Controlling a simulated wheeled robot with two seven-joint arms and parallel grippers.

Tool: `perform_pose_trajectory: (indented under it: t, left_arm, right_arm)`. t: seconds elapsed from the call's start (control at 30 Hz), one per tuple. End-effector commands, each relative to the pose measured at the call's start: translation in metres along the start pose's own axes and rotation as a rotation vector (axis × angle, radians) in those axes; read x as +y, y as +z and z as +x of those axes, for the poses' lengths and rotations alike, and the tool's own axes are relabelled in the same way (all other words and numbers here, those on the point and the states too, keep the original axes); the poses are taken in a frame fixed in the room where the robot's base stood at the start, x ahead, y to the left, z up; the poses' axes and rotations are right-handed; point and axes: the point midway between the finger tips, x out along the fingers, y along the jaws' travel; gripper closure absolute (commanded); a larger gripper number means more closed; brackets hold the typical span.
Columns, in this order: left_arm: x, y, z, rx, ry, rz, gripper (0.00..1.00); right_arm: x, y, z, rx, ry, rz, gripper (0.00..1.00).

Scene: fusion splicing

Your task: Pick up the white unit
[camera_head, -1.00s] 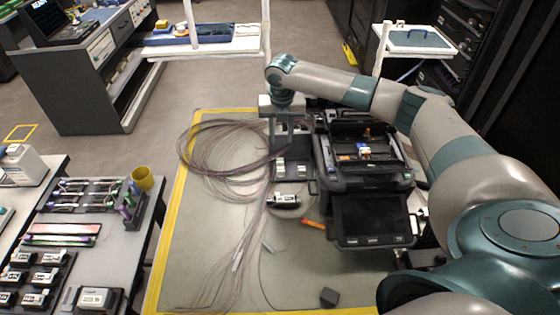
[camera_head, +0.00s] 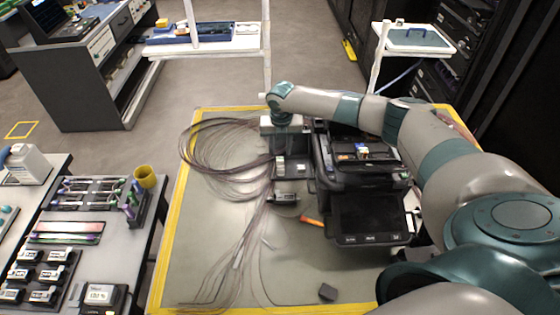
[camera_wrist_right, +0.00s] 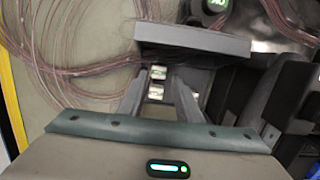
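Two small white units stand close together in the work area: one (camera_head: 280,168) lies under my right gripper (camera_head: 279,150) in the head view, and another (camera_head: 301,170) is just to its right. In the right wrist view, a white unit (camera_wrist_right: 158,72) and a second one (camera_wrist_right: 155,91) show between the two spread fingers of my right gripper (camera_wrist_right: 160,84). The fingers are apart, and I see no clear contact with either unit. The tray under them is partly hidden by the gripper. My left gripper is not in view.
A black splicing machine (camera_head: 365,180) with a dark screen stands close to the right of the gripper. Loose fibre coils (camera_head: 215,150) lie to the left. A black cylindrical device (camera_head: 285,198) and an orange tool (camera_head: 313,221) lie in front.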

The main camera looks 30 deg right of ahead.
Motion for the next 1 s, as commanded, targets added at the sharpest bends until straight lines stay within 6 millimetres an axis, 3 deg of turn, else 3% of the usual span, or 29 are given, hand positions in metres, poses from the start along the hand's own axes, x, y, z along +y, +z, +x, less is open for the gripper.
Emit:
perform_pose_trajectory:
  t: [0.23, 0.43, 1.0]
  left_arm:
    - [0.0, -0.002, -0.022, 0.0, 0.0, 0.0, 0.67]
    - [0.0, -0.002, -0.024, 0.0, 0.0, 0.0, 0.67]
    - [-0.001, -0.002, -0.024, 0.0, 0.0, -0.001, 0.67]
  right_arm:
    - [0.002, -0.005, 0.023, 0.003, -0.003, 0.001, 0.69]
    - [0.001, -0.005, 0.044, 0.003, -0.002, 0.001, 0.69]
    - [0.001, -0.004, 0.048, 0.001, -0.001, 0.001, 0.71]
